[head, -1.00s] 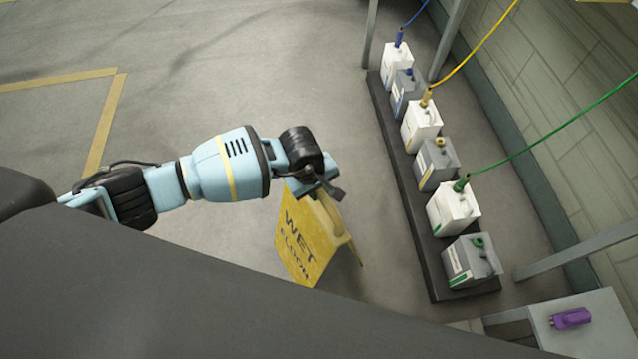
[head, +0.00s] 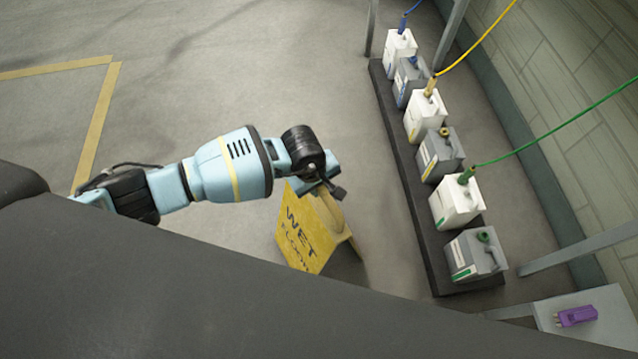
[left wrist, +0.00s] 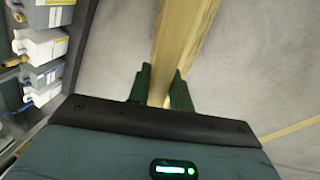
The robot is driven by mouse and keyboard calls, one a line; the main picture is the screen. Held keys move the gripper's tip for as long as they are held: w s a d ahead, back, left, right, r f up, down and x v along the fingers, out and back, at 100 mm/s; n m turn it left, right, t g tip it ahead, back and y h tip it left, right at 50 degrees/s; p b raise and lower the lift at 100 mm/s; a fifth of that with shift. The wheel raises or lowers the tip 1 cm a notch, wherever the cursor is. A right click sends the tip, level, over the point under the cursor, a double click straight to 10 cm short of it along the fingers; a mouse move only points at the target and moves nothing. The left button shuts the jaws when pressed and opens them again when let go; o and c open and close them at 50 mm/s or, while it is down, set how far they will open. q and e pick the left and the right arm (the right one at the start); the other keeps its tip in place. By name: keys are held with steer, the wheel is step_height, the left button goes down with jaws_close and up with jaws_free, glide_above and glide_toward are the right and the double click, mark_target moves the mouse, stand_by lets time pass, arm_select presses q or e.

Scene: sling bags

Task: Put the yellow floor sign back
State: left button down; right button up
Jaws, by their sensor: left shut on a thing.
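The yellow floor sign (head: 308,237), lettered WET FLOOR, hangs from my left gripper (head: 326,187) in the head view, its two panels spread a little apart. My left gripper is shut on the sign's top edge. In the left wrist view the dark fingers (left wrist: 160,88) of the left gripper press on both sides of the yellow sign (left wrist: 185,35). The sign's lower edge is partly hidden by my own dark body, so I cannot tell whether it touches the floor. My right gripper is not in view.
A dark plinth (head: 405,175) with several white and grey boxes runs along the wall at right, cables rising from some. A small table (head: 600,302) with a purple connector (head: 576,316) stands at lower right. Yellow tape (head: 97,125) marks the open floor at left.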

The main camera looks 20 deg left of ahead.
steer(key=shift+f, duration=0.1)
arm_select(q)
steer(key=c, duration=1.3)
jaws_free()
steer(key=shift+c, duration=0.2)
steer(key=shift+o, duration=0.4)
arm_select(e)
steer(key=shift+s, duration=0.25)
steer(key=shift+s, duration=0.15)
arm_select(q)
step_height(320, 180, up, 12)
steer(key=s+a+p, duration=0.1)
steer(key=p, duration=0.1)
steer(key=shift+s+a, duration=0.3)
steer(key=shift+s, duration=0.05)
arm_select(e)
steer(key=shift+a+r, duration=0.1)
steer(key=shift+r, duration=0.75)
arm_select(q)
steer(key=shift+f, duration=0.1)
